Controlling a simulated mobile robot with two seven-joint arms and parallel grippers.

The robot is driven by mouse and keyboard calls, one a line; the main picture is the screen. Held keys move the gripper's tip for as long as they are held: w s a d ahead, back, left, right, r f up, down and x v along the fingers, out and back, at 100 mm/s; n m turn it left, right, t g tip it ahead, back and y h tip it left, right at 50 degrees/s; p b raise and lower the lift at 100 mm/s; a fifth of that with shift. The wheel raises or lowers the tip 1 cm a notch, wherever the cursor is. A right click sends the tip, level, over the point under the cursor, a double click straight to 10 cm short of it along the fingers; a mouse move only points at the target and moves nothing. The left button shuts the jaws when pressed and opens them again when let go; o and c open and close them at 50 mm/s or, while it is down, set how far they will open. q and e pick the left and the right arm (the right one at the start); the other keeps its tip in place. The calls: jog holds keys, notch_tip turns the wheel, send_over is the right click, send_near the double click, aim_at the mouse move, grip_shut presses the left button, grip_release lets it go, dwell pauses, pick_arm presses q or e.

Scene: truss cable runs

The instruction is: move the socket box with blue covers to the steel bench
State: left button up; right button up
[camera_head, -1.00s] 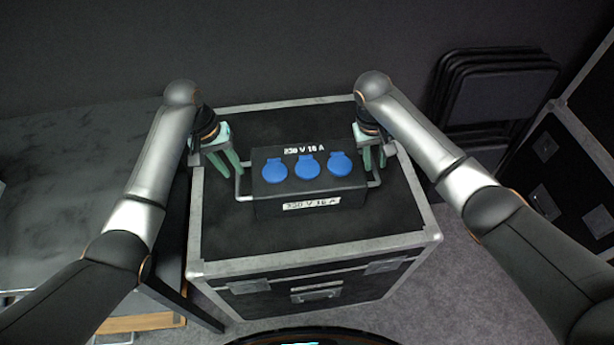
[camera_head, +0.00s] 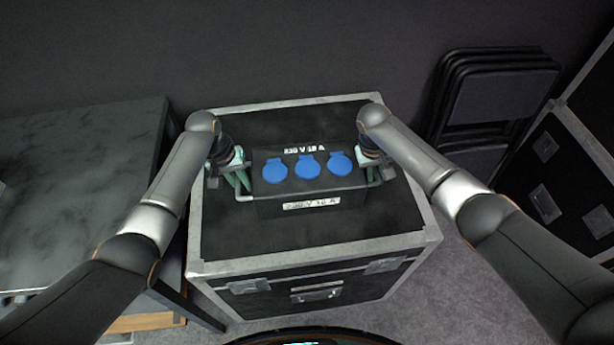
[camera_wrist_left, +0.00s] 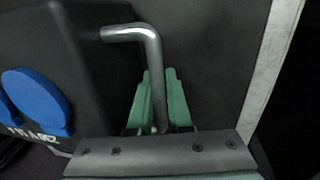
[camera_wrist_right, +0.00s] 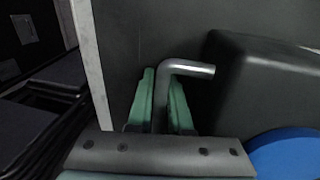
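The socket box (camera_head: 310,188) is black with three blue round covers and a "230 V 16 A" label. It sits on top of a black flight case (camera_head: 320,232) with metal edges and has a grey bar handle at each end. My left gripper (camera_head: 240,184) has its green fingers closed in on both sides of the left handle, as the left wrist view shows (camera_wrist_left: 157,100). My right gripper (camera_head: 376,176) has its fingers likewise on the right handle (camera_wrist_right: 187,68).
Folded black chairs (camera_head: 495,100) lean on the dark wall at the back right. Another black case (camera_head: 570,170) stands at the far right. A narrow gap separates bench and flight case. The case top in front of the box is clear.

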pick_arm(q)
grip_shut()
pick_arm(e)
grip_shut()
dwell(0.8)
pick_arm(q)
jog(key=shift+w+r, duration=0.1)
jog(key=shift+r, duration=0.1)
pick_arm(e)
jog(key=shift+w+r, duration=0.1)
jog(key=shift+r, duration=0.1)
